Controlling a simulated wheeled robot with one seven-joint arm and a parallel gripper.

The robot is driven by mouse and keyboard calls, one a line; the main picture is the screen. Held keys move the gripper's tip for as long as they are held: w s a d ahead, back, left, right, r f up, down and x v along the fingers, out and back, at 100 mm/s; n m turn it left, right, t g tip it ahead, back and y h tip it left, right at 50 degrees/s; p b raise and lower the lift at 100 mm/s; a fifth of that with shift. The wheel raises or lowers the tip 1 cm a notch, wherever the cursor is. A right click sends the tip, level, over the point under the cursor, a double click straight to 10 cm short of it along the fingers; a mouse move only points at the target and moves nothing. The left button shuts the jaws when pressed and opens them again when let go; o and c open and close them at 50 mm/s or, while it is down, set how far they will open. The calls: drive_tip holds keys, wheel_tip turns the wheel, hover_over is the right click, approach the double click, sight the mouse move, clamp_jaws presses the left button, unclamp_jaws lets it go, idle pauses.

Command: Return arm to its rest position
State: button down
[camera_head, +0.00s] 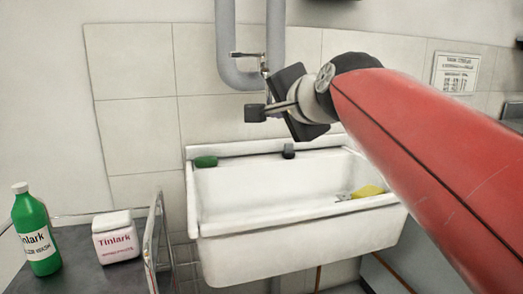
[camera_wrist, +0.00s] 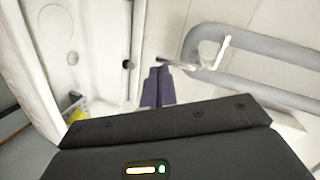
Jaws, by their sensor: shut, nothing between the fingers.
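My red arm reaches in from the right in the head view. My gripper (camera_head: 256,112) is held above the sink, in front of the tiled wall, near the pipes and tap. In the wrist view its two dark fingers (camera_wrist: 158,88) lie side by side, shut with nothing between them. The fingertips point toward the wall area beside the grey pipe. My gripper touches nothing that I can make out.
The white sink (camera_head: 290,225) hangs below, with a green item (camera_head: 205,161) on its rim and a yellow sponge (camera_head: 368,191) at the right. Grey pipes (camera_head: 228,45) run down the wall. A green bottle (camera_head: 36,232) and white container (camera_head: 116,238) stand at left.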

drive_tip(key=s+d+f+n+g+h, duration=0.1)
drive_tip(key=s+d+f+n+g, duration=0.1)
drive_tip(key=s+f, duration=0.5)
drive_tip(key=s+d+f+n+g+h, duration=0.2)
drive_tip(key=s+d+f, duration=0.4)
drive_tip(key=f, duration=0.9)
drive_tip(key=s+d+f+n+g+h, duration=0.2)
drive_tip(key=s+d+f+n+g, duration=0.2)
drive_tip(key=s+f, duration=0.5)
wheel_tip(320, 180, down, 3)
drive_tip(key=shift+d+n, duration=0.2)
drive_tip(key=shift+n, duration=0.6)
